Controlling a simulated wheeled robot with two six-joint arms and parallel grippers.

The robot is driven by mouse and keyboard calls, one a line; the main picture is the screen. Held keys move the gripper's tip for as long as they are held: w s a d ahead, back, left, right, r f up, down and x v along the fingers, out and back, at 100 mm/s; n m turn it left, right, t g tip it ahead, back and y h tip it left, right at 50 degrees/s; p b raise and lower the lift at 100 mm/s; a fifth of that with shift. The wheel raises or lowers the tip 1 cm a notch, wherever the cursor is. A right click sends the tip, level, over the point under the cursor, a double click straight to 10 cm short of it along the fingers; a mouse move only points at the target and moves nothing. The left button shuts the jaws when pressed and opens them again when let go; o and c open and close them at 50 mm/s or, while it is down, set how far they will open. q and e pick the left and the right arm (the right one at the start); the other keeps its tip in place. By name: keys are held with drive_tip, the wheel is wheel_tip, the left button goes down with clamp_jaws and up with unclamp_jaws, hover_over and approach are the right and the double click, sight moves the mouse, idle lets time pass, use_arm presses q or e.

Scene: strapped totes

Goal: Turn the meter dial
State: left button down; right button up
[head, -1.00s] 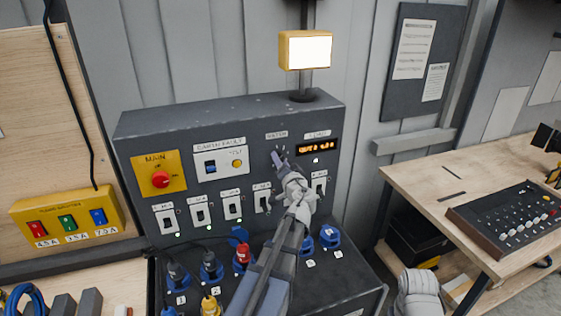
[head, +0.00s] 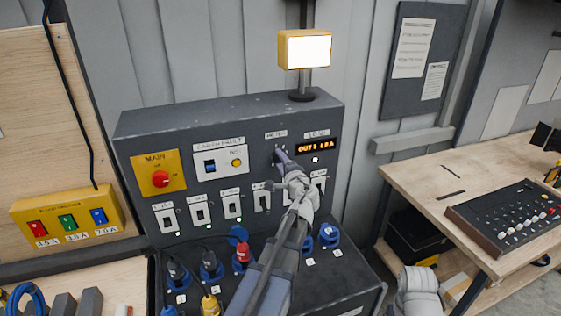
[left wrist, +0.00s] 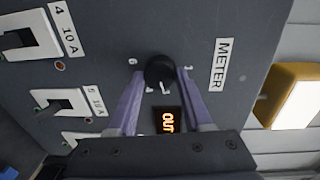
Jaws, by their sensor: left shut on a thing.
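The meter dial (left wrist: 160,72) is a round black knob with a pale pointer line, below the METER label (left wrist: 221,65) on the dark panel. In the left wrist view the two fingers of my left gripper (left wrist: 158,85) lie on either side of the dial, shut on it. In the head view my left gripper (head: 281,158) reaches the panel under the METER label and its fingers hide the dial. The orange display (head: 315,147) beside it reads OUT and a number that I read only doubtfully.
Rocker switches (head: 231,204) line the panel below, and a red main knob (head: 160,179) is at its left. Plugs and sockets (head: 211,266) cover the lower shelf. A lit yellow lamp (head: 304,49) stands on top. A workbench (head: 425,178) is at right.

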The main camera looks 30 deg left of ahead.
idle(0.4)
use_arm(q)
drive_tip(key=shift+c, duration=1.6)
unclamp_jaws()
drive_tip(key=v, duration=0.8)
drive_tip(key=shift+f, duration=0.1)
drive_tip(key=x, duration=0.8)
